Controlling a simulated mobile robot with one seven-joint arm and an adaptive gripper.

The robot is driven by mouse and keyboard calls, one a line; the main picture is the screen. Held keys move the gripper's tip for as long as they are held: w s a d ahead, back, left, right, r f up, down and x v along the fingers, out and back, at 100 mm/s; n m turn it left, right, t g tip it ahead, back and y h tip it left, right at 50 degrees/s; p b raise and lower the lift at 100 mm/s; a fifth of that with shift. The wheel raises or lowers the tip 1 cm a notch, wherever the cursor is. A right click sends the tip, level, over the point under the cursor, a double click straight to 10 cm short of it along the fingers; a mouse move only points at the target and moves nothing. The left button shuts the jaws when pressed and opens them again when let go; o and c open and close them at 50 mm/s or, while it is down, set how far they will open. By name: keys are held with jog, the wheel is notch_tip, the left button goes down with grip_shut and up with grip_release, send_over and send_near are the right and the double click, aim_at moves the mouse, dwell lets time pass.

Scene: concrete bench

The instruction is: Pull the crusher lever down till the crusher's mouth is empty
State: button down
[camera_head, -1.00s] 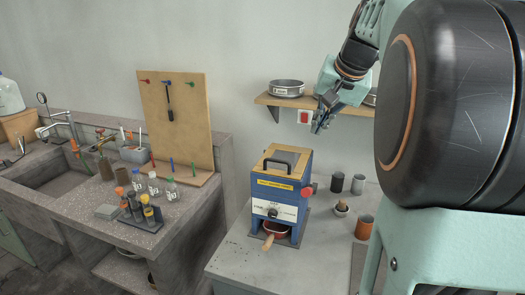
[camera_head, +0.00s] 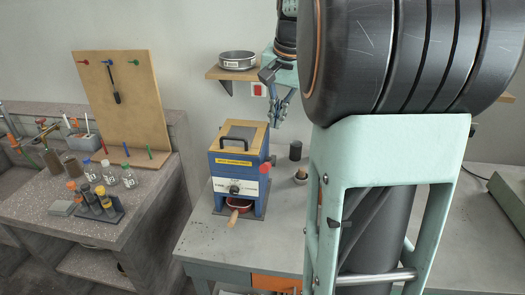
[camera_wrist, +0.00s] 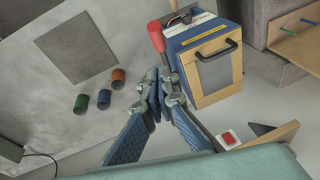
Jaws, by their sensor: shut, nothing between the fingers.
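The crusher (camera_head: 238,180) is a blue box with a wooden top, a black handle (camera_head: 236,145) and a yellow label. It stands upright on the bench; it also shows in the wrist view (camera_wrist: 208,75). Its lever has a red grip (camera_head: 265,168) on the right side, which also shows in the wrist view (camera_wrist: 156,38). A red pan with a wooden handle (camera_head: 233,218) sits in the low front opening. The inside of the mouth is hidden.
A shelf (camera_head: 225,75) with a metal sieve (camera_head: 237,60) and a red wall switch (camera_head: 258,89) are close behind my gripper. Several cups stand right of the crusher, including a dark one (camera_head: 295,151). The bench (camera_head: 215,250) front is clear.

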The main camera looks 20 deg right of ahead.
send_over(267, 164)
jog(key=d, duration=0.2)
notch_tip(267, 164, down, 7)
jog(key=f, duration=0.1)
jog(key=a+f, duration=0.1)
jog(key=f+p, duration=0.1)
jog(key=shift+s+a, duration=0.35)
jog(key=shift+s, duration=0.05)
jog(key=shift+s+a+f, duration=0.1)
jog(key=shift+a+f, duration=0.15)
jog(key=shift+f, duration=0.25)
jog(key=shift+f, duration=0.15)
